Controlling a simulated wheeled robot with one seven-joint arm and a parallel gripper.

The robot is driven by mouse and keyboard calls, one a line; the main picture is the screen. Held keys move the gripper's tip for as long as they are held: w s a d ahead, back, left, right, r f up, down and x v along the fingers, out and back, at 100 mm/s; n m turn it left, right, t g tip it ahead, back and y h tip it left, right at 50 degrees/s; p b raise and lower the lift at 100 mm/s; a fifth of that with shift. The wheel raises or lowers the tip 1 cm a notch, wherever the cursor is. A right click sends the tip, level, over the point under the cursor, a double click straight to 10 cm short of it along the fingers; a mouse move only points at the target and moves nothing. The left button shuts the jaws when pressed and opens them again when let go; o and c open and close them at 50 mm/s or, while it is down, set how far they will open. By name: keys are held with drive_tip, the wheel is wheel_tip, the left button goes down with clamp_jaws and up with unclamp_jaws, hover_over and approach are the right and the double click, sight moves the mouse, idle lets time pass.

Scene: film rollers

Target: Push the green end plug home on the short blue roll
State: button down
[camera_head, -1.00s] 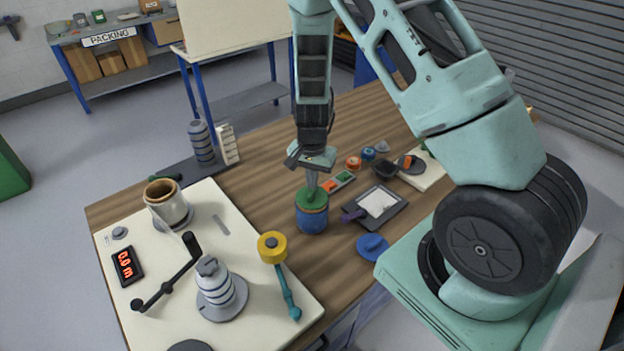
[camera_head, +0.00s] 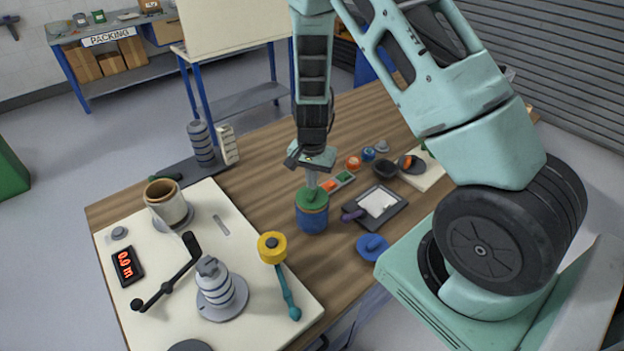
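The short blue roll (camera_head: 312,220) stands upright on the wooden table, right of the cream board. The green end plug (camera_head: 308,199) sits on its top end, with a brownish band showing between plug and roll. My gripper (camera_head: 312,186) points straight down at the plug from above, its tip at or just over the plug's top. The fingers are small and close together here; I cannot tell whether they are open or shut, or whether they grip the plug's knob.
A blue plug (camera_head: 372,247) and a dark tray (camera_head: 377,207) lie to the right.

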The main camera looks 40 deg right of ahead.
drive_tip(key=shift+f+b, duration=0.5)
drive_tip(key=shift+f, duration=0.2)
idle(1.1)
drive_tip(key=shift+r, duration=0.1)
wheel_tip(320, 180, up, 8)
drive_tip(key=p, duration=0.6)
drive_tip(key=shift+p, duration=0.3)
idle(0.6)
